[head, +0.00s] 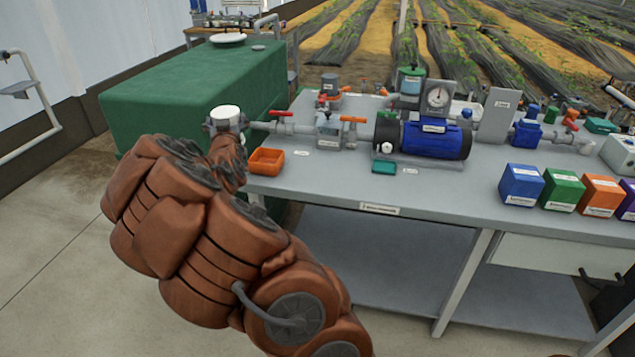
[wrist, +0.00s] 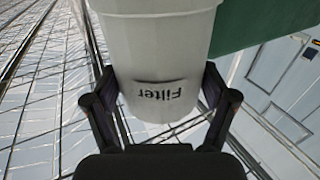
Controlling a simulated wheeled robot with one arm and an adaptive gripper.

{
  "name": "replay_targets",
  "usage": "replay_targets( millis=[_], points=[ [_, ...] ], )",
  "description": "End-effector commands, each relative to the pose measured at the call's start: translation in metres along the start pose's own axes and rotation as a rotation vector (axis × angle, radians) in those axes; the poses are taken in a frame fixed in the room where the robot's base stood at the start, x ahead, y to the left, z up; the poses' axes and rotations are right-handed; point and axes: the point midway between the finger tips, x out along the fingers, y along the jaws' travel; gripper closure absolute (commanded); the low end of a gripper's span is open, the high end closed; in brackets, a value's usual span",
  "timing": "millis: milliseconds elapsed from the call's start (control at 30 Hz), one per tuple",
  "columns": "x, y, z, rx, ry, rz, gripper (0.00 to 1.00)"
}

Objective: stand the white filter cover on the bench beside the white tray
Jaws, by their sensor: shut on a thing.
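My gripper (head: 226,126) is shut on the white filter cover (head: 225,112), off the left end of the grey bench (head: 330,190) and in front of the green box. In the wrist view the white filter cover (wrist: 155,45) is a smooth cup with dark "Filter" lettering, upside down in the picture. The two dark fingers of my gripper (wrist: 160,95) press on its sides. Its far end is cut off by the frame. I cannot clearly pick out a white tray on the bench; a white round dish (head: 228,38) lies farther back.
An orange tray (head: 266,161) sits at the bench's left end, with pipes and red-handled valves (head: 280,113) behind it. A blue pump (head: 436,140) and coloured boxes (head: 521,186) stand farther right. A green box (head: 190,90) stands left. Bench front has some clear space.

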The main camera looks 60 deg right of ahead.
Motion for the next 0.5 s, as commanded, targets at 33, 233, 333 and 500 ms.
replay_targets(
  millis=[33, 233, 333, 500],
  points=[
    [0.004, 0.029, 0.011, 0.001, -0.002, 0.052, 0.57],
    [0.005, 0.131, 0.035, -0.001, -0.013, 0.236, 0.57],
    [0.002, 0.175, 0.044, -0.002, -0.019, 0.316, 0.57],
    [-0.007, 0.227, 0.055, -0.003, -0.027, 0.411, 0.57]
  ],
)
